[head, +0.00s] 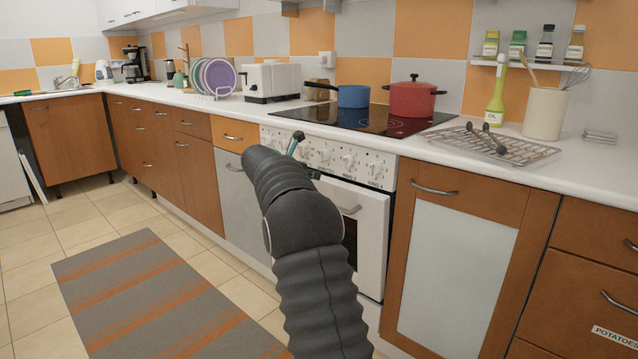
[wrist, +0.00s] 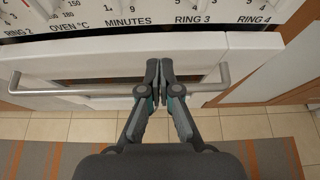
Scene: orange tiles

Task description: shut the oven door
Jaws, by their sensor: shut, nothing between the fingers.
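The white oven door (head: 373,240) is under the knob panel in the head view, partly hidden behind my arm. Its dark window shows beside the arm. In the wrist view the door (wrist: 95,63) lies just below the panel, with a thin dark line between them. The door looks shut or only slightly ajar; I cannot tell which. Its metal bar handle (wrist: 62,90) runs across the wrist view and partly shows in the head view (head: 350,210).
The oven knob panel (head: 345,160) is just above the door. A blue pot (head: 353,97) and a red pot (head: 411,101) stand on the hob. A wooden cabinet (head: 540,215) adjoins on the right. A striped rug (head: 150,295) lies on the open floor.

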